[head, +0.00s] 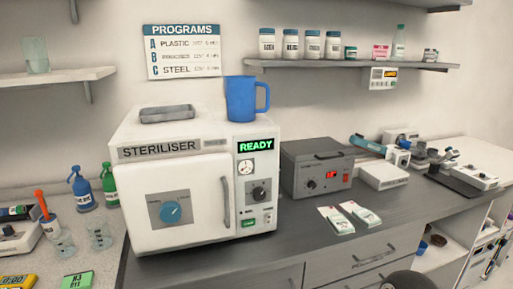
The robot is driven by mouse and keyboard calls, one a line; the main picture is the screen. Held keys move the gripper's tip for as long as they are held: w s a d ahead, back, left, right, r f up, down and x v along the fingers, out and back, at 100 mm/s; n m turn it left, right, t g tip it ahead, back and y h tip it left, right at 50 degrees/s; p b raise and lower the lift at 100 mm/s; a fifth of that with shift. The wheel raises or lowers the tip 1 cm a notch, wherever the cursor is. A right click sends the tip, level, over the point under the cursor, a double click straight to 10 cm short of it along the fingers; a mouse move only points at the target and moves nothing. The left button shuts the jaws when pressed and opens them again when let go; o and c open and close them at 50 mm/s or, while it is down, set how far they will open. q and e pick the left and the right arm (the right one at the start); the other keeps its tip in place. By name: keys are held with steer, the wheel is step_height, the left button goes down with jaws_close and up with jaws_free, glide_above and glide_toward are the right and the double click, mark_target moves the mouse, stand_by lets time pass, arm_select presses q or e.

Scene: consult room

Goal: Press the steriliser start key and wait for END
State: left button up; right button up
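The white steriliser (186,180) stands on the dark counter with its door shut. A blue dial (171,212) is on the door and a vertical handle (226,203) is at its right side. The panel display (256,146) reads READY in green. Below it are a round gauge-like emblem (246,167) and a black knob (258,193). A small green key (249,224) sits low on the panel; its lettering is too small to read. Neither of my grippers is in view.
A blue mug (246,98) and a grey tray (166,114) rest on the steriliser. A grey box with a red display (317,168) and two packets (350,217) are to its right. Spray bottles (82,188) and beakers (99,235) are left. Counter in front of the panel is clear.

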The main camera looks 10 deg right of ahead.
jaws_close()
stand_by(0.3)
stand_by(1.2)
